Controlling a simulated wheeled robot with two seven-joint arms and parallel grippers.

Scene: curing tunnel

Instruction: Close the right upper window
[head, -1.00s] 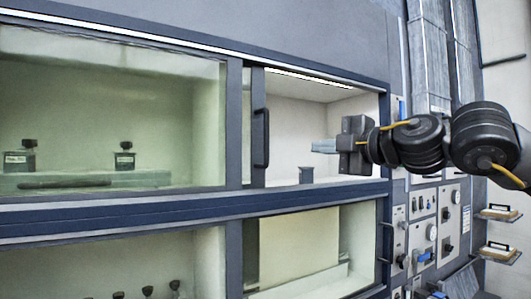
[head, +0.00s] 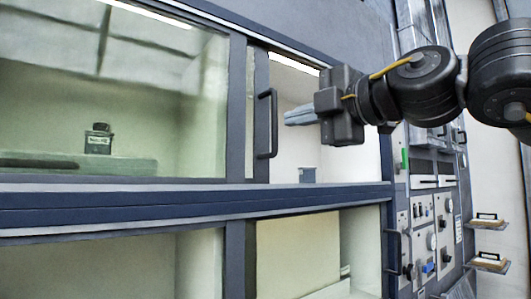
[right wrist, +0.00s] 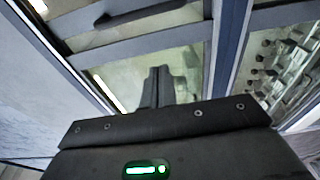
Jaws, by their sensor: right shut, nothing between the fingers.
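The right upper window is slid to the left. Its dark frame with a black vertical handle (head: 267,123) stands beside the middle post, and the opening to its right is uncovered. My right gripper (head: 287,117) is in front of this opening, to the right of the handle and apart from it, pointing left. Its fingers are shut and empty. In the right wrist view the closed fingers (right wrist: 158,90) point toward the cabinet front, and a dark bar handle (right wrist: 150,14) shows at the top. My left gripper is out of view.
A small grey block (head: 307,175) stands on the sill inside the opening. The left upper glass pane (head: 110,90) is closed, with a dark bottle (head: 98,139) behind it. A control panel (head: 432,220) and small wall shelves (head: 490,222) are at the right.

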